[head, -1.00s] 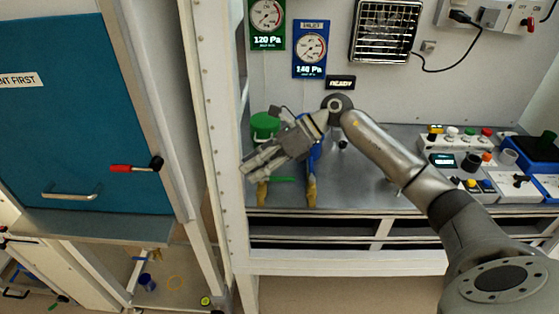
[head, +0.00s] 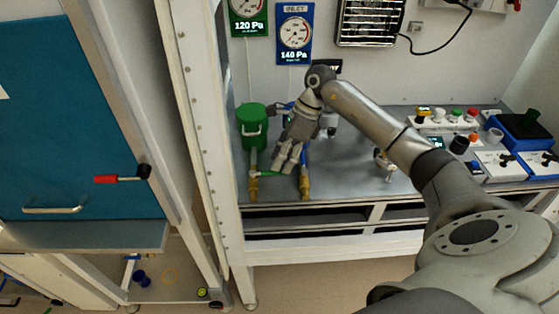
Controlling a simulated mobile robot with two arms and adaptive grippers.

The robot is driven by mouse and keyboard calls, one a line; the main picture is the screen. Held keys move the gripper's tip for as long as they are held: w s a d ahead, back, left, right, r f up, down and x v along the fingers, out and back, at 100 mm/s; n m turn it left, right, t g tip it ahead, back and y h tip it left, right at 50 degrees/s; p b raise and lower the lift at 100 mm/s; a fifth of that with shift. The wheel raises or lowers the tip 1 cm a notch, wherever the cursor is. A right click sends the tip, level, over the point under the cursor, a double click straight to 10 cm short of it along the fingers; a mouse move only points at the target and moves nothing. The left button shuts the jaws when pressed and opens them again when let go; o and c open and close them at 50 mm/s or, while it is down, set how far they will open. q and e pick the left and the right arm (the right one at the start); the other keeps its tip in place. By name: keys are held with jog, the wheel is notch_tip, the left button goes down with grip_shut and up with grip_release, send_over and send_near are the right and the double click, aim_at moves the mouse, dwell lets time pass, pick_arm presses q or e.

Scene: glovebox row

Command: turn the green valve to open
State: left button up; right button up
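The green valve (head: 264,174) is a small green lever on the green pipe with brass fittings at the bench's front left. Its lever points right, across the pipe, toward the blue pipe. My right gripper (head: 283,168) reaches down from above between the two pipes, with its fingertips just above the lever. Its fingers look a little apart, with nothing seen between them. The fingers partly cover the lever's right part, and I cannot tell whether they touch it. My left gripper is not in view.
A green canister (head: 252,127) stands behind the valve. The blue pipe (head: 305,160) with a brass fitting is close to the gripper's right. A white frame post (head: 205,150) stands to the left.

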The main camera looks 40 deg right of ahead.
aim_at(269, 173)
jog(key=shift+x, duration=1.2)
grip_shut()
